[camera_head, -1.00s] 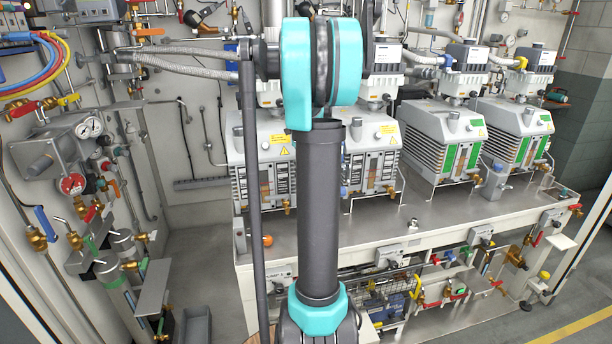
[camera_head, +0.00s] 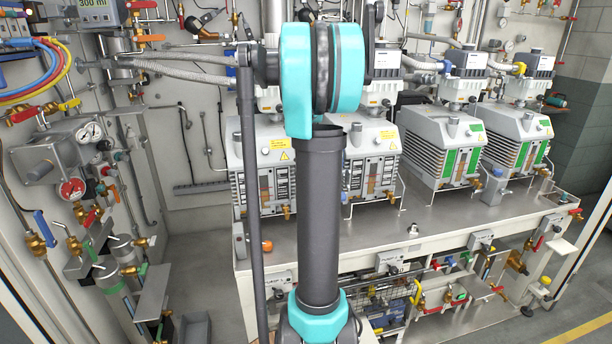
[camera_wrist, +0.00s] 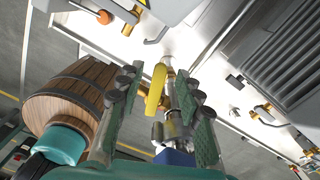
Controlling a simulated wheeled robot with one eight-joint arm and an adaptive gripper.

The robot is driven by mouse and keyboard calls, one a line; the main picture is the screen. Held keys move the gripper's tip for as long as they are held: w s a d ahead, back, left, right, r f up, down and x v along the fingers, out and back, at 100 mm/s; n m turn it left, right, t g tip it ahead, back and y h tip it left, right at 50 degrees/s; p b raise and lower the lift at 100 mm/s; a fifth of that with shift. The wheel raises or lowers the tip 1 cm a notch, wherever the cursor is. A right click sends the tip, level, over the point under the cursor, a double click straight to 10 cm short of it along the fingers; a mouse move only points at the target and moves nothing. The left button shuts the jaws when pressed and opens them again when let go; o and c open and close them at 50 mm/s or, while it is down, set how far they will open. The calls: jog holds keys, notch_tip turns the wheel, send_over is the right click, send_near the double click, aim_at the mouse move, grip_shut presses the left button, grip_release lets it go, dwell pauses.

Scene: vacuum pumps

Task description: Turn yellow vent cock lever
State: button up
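The yellow lever (camera_wrist: 156,88) shows in the middle of the wrist view as a long, slightly curved bar beside a brass and silver valve body (camera_wrist: 172,118). My gripper (camera_wrist: 157,80) is open, with one dark green finger on each side of the lever. The lever lies between the fingers, nearer the left one. I cannot tell whether either finger touches it. In the head view my arm hides the gripper and I cannot make out this lever.
A wooden barrel-like object (camera_wrist: 70,100) is close left of the fingers in the wrist view. A steel bench (camera_head: 450,215) carries several vacuum pumps (camera_head: 445,150). Valves and pipes crowd the left wall panel (camera_head: 190,130). An orange knob (camera_head: 267,246) sits near the bench's left end.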

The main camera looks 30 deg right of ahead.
jog(key=shift+r, duration=2.35)
